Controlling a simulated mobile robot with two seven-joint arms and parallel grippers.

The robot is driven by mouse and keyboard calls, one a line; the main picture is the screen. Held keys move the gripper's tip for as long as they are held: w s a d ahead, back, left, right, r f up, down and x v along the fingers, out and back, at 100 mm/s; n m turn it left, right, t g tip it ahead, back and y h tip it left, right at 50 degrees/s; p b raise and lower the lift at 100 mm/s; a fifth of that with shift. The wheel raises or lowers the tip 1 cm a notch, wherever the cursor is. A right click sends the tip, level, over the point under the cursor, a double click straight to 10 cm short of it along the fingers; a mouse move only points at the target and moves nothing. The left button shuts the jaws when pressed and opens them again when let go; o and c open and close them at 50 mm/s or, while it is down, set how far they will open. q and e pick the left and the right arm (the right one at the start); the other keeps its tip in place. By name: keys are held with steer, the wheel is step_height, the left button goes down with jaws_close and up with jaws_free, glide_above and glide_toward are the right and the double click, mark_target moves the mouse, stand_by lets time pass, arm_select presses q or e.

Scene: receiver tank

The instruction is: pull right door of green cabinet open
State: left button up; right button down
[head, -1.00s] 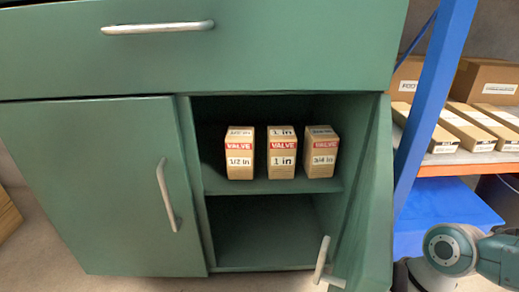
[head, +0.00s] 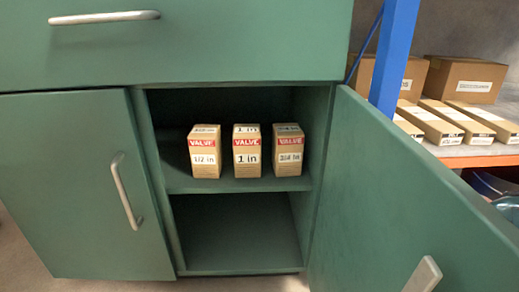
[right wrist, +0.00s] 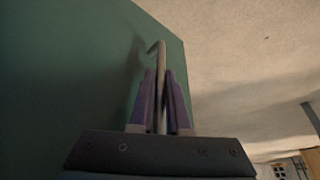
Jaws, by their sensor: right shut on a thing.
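The green cabinet (head: 200,45) fills the left and middle of the head view. Its right door (head: 400,190) stands wide open, swung out towards the lower right. The right gripper is out of the head view. My left gripper is in neither view.
The left door (head: 70,190) is shut. A drawer (head: 200,45) above is shut. Inside, three valve boxes (head: 246,155) stand on the shelf (head: 240,185); the space below is empty. A blue rack post (head: 393,55) and shelves with cartons (head: 465,80) stand close on the right.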

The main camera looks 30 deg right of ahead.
steer(key=c, duration=0.9)
jaws_free()
steer(key=shift+a, duration=0.1)
steer(key=shift+r, duration=0.1)
steer(key=p+v, duration=0.6)
steer(key=v, duration=0.3)
steer(key=shift+d+r, duration=0.2)
steer(key=shift+r, duration=0.15)
